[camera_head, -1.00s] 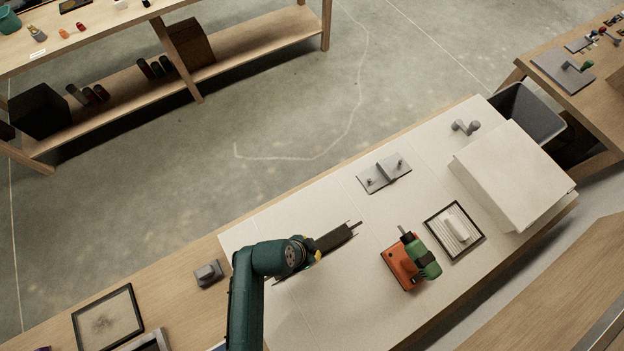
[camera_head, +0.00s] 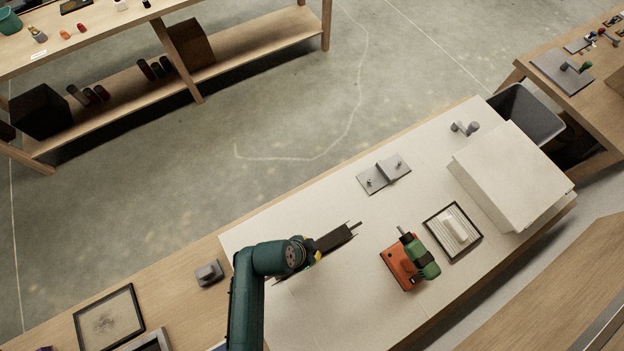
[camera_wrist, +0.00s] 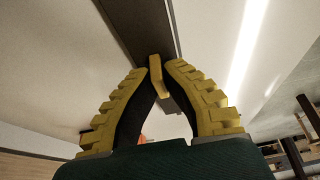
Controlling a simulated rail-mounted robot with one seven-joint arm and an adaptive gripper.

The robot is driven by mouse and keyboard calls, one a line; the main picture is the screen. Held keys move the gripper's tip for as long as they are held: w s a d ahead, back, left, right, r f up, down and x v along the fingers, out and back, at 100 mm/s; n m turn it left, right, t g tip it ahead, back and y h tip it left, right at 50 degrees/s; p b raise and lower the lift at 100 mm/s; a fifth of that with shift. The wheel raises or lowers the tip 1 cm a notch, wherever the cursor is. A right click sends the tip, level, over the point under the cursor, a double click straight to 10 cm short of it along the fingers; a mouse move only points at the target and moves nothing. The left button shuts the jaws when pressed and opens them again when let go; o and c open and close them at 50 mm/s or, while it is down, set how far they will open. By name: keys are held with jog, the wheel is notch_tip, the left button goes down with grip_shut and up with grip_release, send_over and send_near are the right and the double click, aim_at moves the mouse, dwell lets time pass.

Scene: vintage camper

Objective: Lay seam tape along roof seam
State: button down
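A white panel (camera_head: 310,310) with faint seam lines across it lies on the wooden bench. My gripper (camera_head: 315,250) is over its left part; its yellow fingers also show in the wrist view (camera_wrist: 162,70). The fingers converge on a small tan-yellow piece (camera_wrist: 156,75), which seems joined to a dark, long bar (camera_wrist: 138,25). In the head view the dark bar (camera_head: 334,238) extends from the fingers toward the upper right, with a thin rod at its end. I cannot tell whether the bar touches the panel. No roll of seam tape can be made out clearly.
An orange and green tool (camera_head: 405,262), a black-framed tray (camera_head: 470,252) with a white block, a grey plate with knobs (camera_head: 370,182) and a white box (camera_head: 510,170) stand to the right. A grey bin (camera_head: 530,118) is beyond. The panel around my gripper is mostly clear.

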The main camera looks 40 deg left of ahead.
jog(key=shift+f+b, duration=0.4)
jog(key=shift+f, duration=0.2)
dwell(0.3)
jog(key=c, duration=1.2)
grip_release()
jog(key=shift+o, duration=0.2)
jog(key=v, duration=1.2)
